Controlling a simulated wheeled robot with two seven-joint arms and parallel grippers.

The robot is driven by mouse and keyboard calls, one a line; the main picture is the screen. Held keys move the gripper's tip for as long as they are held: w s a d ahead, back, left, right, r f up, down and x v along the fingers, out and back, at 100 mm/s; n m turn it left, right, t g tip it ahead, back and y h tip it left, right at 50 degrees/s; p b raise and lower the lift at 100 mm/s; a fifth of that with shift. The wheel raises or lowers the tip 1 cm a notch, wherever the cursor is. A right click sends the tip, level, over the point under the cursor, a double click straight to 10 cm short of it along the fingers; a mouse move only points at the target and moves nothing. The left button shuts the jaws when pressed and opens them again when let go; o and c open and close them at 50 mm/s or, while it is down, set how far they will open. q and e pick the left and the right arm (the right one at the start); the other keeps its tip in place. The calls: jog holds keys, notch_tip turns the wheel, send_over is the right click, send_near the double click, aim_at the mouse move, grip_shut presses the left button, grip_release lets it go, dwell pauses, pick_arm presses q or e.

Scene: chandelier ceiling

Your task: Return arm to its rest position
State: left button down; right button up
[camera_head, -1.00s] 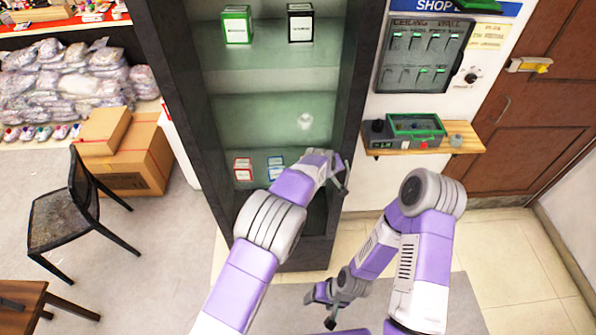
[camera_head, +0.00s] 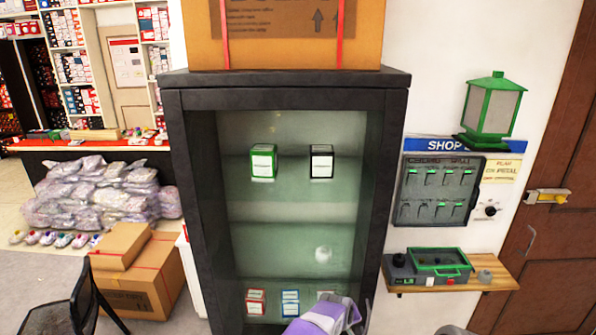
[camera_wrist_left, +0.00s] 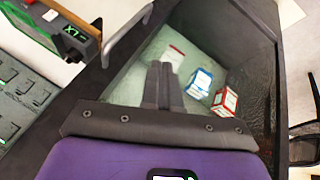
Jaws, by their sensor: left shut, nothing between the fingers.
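My left arm (camera_head: 318,318) shows at the bottom edge of the head view, in front of the lower part of the dark cabinet (camera_head: 180,200). Most of the arm is below the frame. In the left wrist view my left gripper (camera_wrist_left: 160,66) has its two fingers together with nothing between them. It points into the cabinet, where a red-and-white box (camera_wrist_left: 225,102), a blue-and-white box (camera_wrist_left: 199,83) and another box (camera_wrist_left: 174,58) lie past the fingers. My right gripper is out of view.
The cabinet holds a green box (camera_head: 263,162) and a black box (camera_head: 321,162) on an upper shelf. A large carton (camera_head: 290,40) sits on top. A wooden wall shelf (camera_head: 470,282) with a device (camera_head: 432,266) and a green lantern (camera_head: 492,108) are at right. Cartons (camera_head: 140,275) and a chair (camera_head: 80,310) are at left.

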pick_arm(q)
jog(key=s+a+f+g+b, duration=0.1)
jog(key=s+a+f+b, duration=0.1)
jog(key=s+a+f, duration=0.4)
jog(key=s+a+f+g+y+b, duration=0.1)
jog(key=a+f+b, duration=0.1)
jog(key=a+f, duration=0.7)
jog(key=s+a+f+g+b, duration=0.15)
jog(key=s+a+f, duration=0.3)
jog(key=f, duration=0.55)
jog(key=s+a+f+b, duration=0.1)
jog(key=s+f+b, duration=0.1)
jog(key=s, duration=0.4)
jog(key=s+a+f+g+h+b, duration=0.1)
jog(key=s+a+f+b, duration=0.1)
jog(key=s+f, duration=0.2)
jog(key=s+a+f+h+b, duration=0.1)
jog(key=s+a+f+b, duration=0.1)
jog(key=s, duration=0.7)
jog(key=shift+s+f, duration=0.2)
jog(key=shift+f, duration=0.2)
jog(key=shift+g, duration=0.25)
